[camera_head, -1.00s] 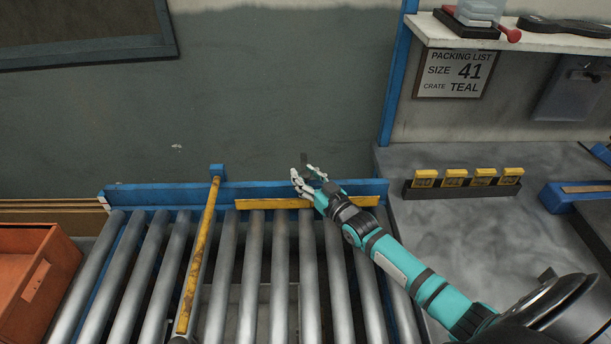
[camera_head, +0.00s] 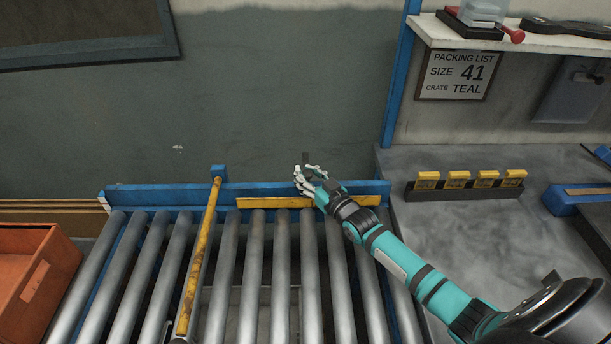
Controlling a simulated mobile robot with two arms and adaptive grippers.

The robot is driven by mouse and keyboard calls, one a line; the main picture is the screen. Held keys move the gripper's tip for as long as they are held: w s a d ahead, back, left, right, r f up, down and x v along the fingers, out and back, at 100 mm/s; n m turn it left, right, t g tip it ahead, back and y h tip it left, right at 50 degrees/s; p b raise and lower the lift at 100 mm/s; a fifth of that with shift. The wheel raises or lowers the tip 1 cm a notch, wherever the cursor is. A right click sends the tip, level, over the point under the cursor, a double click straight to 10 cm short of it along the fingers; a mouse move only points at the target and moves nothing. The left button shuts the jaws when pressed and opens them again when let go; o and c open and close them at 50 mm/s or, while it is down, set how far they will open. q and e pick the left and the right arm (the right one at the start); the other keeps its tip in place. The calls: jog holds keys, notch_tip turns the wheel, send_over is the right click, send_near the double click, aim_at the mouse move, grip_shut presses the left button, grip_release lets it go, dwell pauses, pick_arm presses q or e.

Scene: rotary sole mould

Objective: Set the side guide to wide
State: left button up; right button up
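A short yellow rail (camera_head: 275,203) lies along the blue back edge of the roller conveyor; I take it for the side guide. My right gripper (camera_head: 309,171) is over the back edge, above the rail, and its wrist hides part of the rail. A longer yellow bar (camera_head: 199,258) runs across the rollers from back to front. My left gripper is not in view.
The conveyor's steel rollers (camera_head: 253,265) are empty. An orange crate (camera_head: 30,275) stands at the left. On the grey bench (camera_head: 440,220) at the right, a black rack (camera_head: 465,192) holds several yellow blocks. A sign (camera_head: 456,76) reads packing list, size 41, crate teal.

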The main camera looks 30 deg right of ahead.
jog(key=o, duration=0.5)
jog(key=shift+s+d, duration=0.1)
jog(key=shift+d, duration=0.1)
jog(key=shift+s+a, duration=0.1)
jog(key=shift+s+f, duration=0.1)
jog(key=shift+s, duration=0.25)
jog(key=s, duration=0.3)
jog(key=s+d, duration=0.1)
jog(key=s, duration=0.7)
jog(key=shift+d, duration=0.4)
jog(key=shift+a, duration=0.1)
